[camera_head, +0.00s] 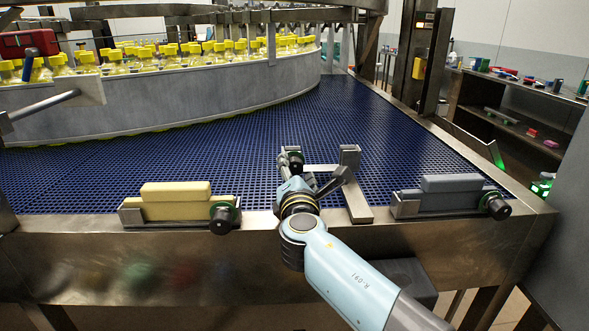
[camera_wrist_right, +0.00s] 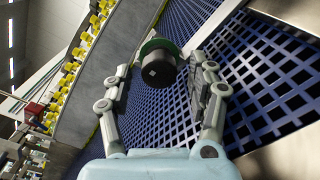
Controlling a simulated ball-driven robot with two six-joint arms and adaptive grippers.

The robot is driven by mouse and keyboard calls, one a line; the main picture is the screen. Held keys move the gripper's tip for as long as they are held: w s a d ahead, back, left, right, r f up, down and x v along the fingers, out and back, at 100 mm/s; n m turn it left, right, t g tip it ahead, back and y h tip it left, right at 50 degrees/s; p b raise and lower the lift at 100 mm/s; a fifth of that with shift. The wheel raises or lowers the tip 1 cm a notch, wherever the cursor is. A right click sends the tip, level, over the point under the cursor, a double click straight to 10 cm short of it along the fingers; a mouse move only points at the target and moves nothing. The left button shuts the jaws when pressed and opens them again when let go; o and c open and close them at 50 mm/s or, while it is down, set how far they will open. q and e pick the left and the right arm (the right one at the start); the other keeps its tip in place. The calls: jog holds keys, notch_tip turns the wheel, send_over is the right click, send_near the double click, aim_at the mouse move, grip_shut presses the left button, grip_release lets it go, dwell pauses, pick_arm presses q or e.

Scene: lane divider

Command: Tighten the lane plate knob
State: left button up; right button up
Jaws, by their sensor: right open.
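A black knob (camera_head: 296,161) with a green ring sits on the metal lane plate bracket (camera_head: 350,165) that stands over the blue belt. My right gripper (camera_head: 313,182) reaches in from the front with its fingers close to this knob. In the right wrist view the knob (camera_wrist_right: 158,66) shows between the two spread fingers of my right gripper (camera_wrist_right: 160,80), with visible gaps on both sides. The fingers are open and hold nothing. My gripper and wrist hide part of the bracket in the head view. My left gripper is out of view.
A beige block (camera_head: 170,203) with a black knob (camera_head: 222,219) is at the belt's front edge on the left. A grey block (camera_head: 450,192) with another knob (camera_head: 495,206) is on the right. Yellow-capped bottles (camera_head: 180,55) stand behind a curved metal wall (camera_head: 200,92).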

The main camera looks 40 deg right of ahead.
jog(key=v, duration=0.6)
dwell(0.5)
